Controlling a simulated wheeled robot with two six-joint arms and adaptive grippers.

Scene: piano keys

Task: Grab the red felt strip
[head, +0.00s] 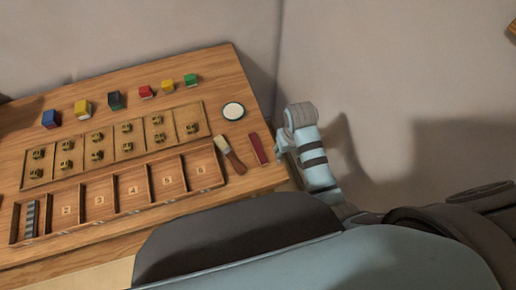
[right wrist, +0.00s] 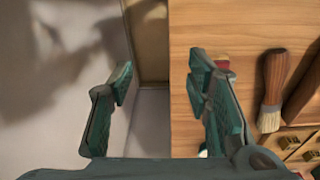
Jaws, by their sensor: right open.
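The red felt strip (head: 258,149) lies flat on the wooden table near its right end, beside the brush. In the right wrist view only a small red end of it (right wrist: 222,62) shows; a finger hides the rest. My right gripper (head: 281,148) is open and empty, just right of the strip by the table's right edge. In the right wrist view its fingers (right wrist: 160,78) are spread, one over the table and the other past the edge. My left gripper is not in view.
A brush (head: 231,156) lies left of the strip, and a round white dish (head: 233,111) stands behind it. A compartment tray (head: 125,207) and a tray of small brass parts (head: 110,142) fill the table's middle. Several coloured blocks (head: 115,99) stand at the back.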

